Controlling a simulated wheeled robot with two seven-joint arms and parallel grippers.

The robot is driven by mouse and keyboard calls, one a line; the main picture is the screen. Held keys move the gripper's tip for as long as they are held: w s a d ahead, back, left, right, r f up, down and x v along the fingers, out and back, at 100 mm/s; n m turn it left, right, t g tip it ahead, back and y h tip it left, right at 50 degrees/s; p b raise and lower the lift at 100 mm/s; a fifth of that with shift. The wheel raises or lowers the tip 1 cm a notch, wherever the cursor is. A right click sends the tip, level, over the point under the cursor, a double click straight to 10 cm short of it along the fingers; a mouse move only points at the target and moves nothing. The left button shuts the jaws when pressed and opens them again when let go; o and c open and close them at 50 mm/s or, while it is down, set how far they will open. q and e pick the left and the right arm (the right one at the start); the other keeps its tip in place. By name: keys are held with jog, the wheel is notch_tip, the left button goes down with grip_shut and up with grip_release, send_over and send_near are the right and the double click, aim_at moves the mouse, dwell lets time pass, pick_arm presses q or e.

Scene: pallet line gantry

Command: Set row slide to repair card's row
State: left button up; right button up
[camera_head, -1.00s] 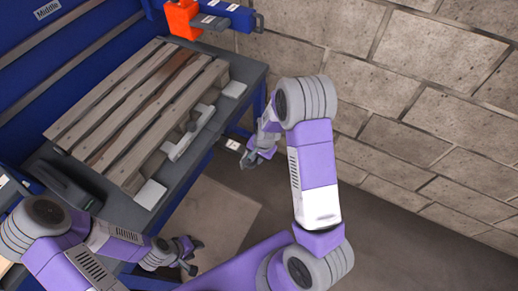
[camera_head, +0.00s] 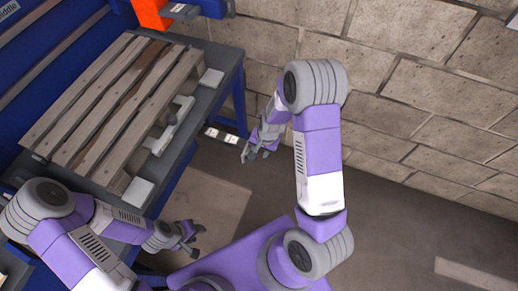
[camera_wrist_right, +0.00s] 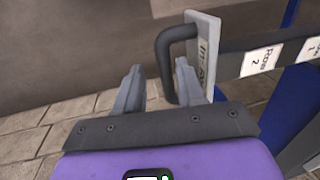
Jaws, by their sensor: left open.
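The row slide's rail (camera_wrist_right: 235,62) runs along the table edge in the right wrist view, with white labels, one reading ROW 2 (camera_wrist_right: 262,60). It also shows small in the head view (camera_head: 222,135). A dark handle (camera_wrist_right: 166,62) and an upright grey plate (camera_wrist_right: 204,50) with partly hidden lettering are at its left end. My right gripper (camera_wrist_right: 158,72) is open, its fingers pointing at the handle, which appears between and beyond them; contact cannot be told. It is also seen beside the table (camera_head: 250,152). My left gripper (camera_head: 190,238) is open and empty, low in front of the table. No repair card is readable.
A wooden pallet (camera_head: 105,100) with one darker board lies on the grey table (camera_head: 215,70). An orange block (camera_head: 150,12) hangs on the gantry at the back. A block wall (camera_head: 400,100) stands on the right. Floor between is clear.

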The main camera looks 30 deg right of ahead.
notch_tip(320, 180, up, 8)
jog(key=s+p, duration=0.1)
jog(key=p, duration=0.1)
jog(key=shift+d+f+p, duration=0.25)
jog(key=shift+d+p, duration=0.15)
dwell(0.5)
